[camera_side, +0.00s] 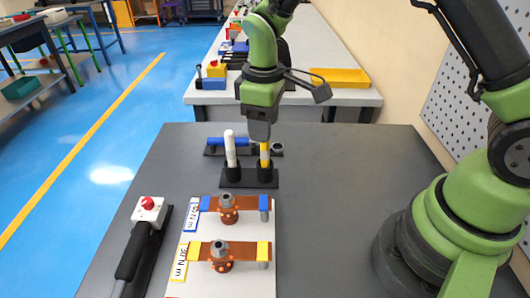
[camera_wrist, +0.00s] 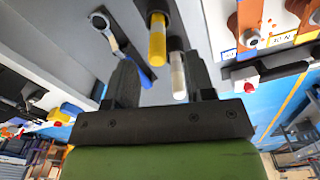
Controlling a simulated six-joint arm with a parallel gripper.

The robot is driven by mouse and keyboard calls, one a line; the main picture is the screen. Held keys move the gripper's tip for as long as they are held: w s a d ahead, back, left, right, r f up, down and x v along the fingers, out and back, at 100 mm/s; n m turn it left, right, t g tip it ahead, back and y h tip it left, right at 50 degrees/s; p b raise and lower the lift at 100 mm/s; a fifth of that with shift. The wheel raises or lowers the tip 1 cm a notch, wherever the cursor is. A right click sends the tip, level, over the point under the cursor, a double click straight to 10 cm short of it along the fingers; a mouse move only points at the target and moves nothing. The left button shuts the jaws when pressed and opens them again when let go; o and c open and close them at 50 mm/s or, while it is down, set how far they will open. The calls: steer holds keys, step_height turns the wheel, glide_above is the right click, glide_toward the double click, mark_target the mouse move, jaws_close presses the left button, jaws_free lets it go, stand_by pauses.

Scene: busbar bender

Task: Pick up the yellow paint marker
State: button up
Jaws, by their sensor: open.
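The yellow paint marker (camera_side: 265,156) stands upright in a black cup of a holder on the grey table. A white marker (camera_side: 230,150) stands in the cup to its left. My gripper (camera_side: 260,133) points down at the yellow marker's top, which it partly hides. In the wrist view, my gripper (camera_wrist: 159,64) is open with nothing clamped. There the yellow marker (camera_wrist: 157,42) shows beyond and between the fingertips, and the white marker (camera_wrist: 178,76) shows close to the right finger. I cannot tell whether either finger touches a marker.
A blue-handled tool (camera_side: 228,142) lies behind the holder. In front, a white board (camera_side: 222,288) carries copper bars with bolts. A black-handled tool with a red button (camera_side: 148,205) lies at the left.

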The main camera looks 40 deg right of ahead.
mark_target(266, 146)
step_height(266, 146, down, 6)
steer(key=shift+d+r, duration=0.1)
steer(key=shift+d, duration=0.05)
jaws_close()
stand_by(0.3)
